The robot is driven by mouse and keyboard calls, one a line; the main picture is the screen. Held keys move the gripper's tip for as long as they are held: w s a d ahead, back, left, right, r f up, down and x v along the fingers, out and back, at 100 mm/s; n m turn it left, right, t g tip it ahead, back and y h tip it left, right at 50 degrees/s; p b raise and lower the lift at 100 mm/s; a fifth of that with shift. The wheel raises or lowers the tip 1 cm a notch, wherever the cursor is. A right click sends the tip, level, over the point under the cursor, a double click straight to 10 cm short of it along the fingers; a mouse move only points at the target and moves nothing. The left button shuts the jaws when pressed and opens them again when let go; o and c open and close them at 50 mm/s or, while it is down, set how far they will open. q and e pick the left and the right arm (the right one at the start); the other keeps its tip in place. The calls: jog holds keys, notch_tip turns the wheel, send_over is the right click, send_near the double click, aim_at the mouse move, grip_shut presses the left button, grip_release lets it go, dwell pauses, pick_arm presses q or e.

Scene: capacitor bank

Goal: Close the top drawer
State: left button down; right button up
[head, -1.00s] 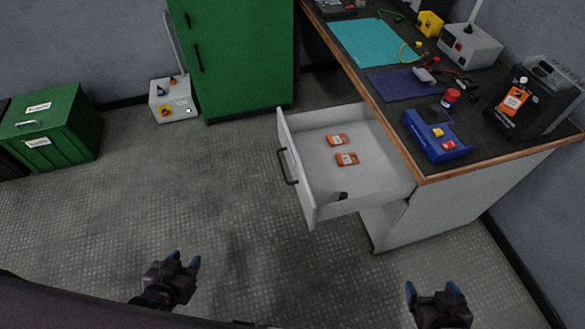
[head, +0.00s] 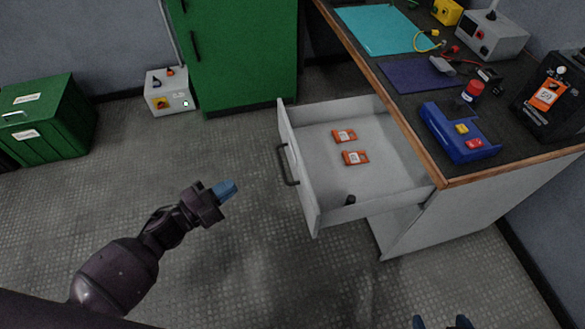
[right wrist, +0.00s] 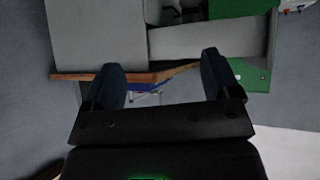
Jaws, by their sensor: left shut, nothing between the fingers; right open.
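The top drawer (head: 377,176) is pulled out from the workbench cabinet (head: 462,207), with its white front panel and dark handle (head: 287,165) facing left. Inside lie two orange items (head: 344,136) and (head: 355,158) and a small dark object (head: 350,200). My left gripper (head: 226,190) is shut and empty, left of the handle and apart from it. My right gripper (head: 441,323) is at the bottom edge of the head view, mostly cut off. In the right wrist view its fingers (right wrist: 164,78) are spread with nothing between them.
The workbench top (head: 430,100) holds a blue tray (head: 457,135), a red button device (head: 472,91) and a black box (head: 553,100). A green cabinet (head: 242,50) stands behind, with a grey control box (head: 168,92) and green bin (head: 48,118). Floor left of the drawer is clear.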

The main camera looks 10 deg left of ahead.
pick_arm(q)
jog(key=w+f+m+g+h+b, duration=0.2)
jog(key=w+f+m+g+h, duration=0.1)
jog(key=m+g, duration=0.35)
jog(key=m+b, duration=0.1)
jog(key=m, duration=0.2)
send_near(300, 169)
jog(key=shift+n+g+h, duration=0.25)
jog(key=shift+h, duration=0.15)
jog(key=x, duration=0.6)
jog(key=shift+w+d+f, duration=0.1)
jog(key=shift+w+d, duration=0.25)
jog(key=shift+d, duration=0.35)
pick_arm(e)
jog(key=shift+a+f, duration=0.25)
jog(key=shift+f, duration=0.95)
jog(key=shift+f, duration=0.15)
